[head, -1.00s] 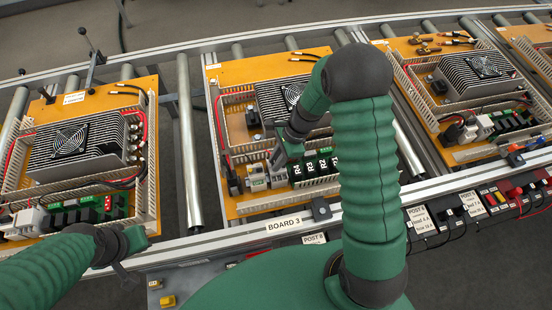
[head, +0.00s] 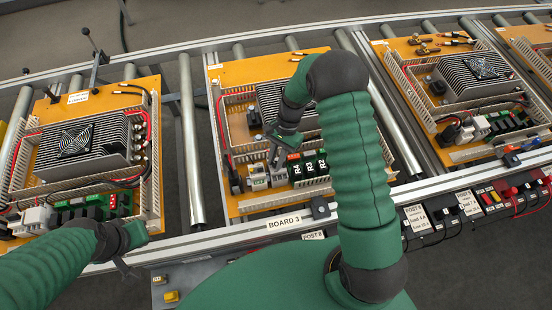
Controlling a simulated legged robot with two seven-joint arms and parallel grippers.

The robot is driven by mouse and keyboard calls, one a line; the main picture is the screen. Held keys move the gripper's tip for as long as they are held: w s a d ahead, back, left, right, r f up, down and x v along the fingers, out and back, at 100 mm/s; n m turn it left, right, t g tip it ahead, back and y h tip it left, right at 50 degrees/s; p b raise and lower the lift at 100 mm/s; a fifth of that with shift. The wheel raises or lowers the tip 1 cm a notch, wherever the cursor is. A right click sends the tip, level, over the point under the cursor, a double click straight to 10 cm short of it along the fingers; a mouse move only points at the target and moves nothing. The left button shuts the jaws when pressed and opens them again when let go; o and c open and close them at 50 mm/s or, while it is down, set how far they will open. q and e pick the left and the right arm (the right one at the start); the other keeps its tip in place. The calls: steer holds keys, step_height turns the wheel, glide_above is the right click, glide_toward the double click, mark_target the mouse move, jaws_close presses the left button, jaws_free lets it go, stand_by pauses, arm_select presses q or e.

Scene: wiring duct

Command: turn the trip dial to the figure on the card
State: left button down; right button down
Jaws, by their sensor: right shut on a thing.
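My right gripper (head: 274,160) reaches down onto the parts row of the middle board, just left of the black relays marked R4, R3 and R2 (head: 309,168). It is shut on the trip dial, which its jaws hide; the dial's figures cannot be read. Light grey modules (head: 256,178) sit just left of the jaws. A white card marked POST 8 (head: 312,236) shows on the front rail, mostly hidden by my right arm. My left gripper (head: 127,250) hangs over the front rail by the left board, apart from the parts; its jaws are unclear.
The middle board (head: 240,75) carries a finned heat sink (head: 270,100) behind my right wrist. Similar boards stand on the rollers left (head: 35,160) and right (head: 390,45). More cards (head: 417,217) and post boxes line the front right. A bare roller (head: 191,150) lies left of the middle board.

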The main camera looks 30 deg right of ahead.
steer(key=shift+w+d, duration=0.1)
steer(key=shift+w, duration=0.1)
steer(key=c, duration=1.3)
jaws_free()
steer(key=shift+s, duration=0.15)
steer(key=b+v, duration=0.1)
steer(key=v, duration=1.5)
steer(key=shift+d+r, duration=0.1)
steer(key=shift+r, duration=0.3)
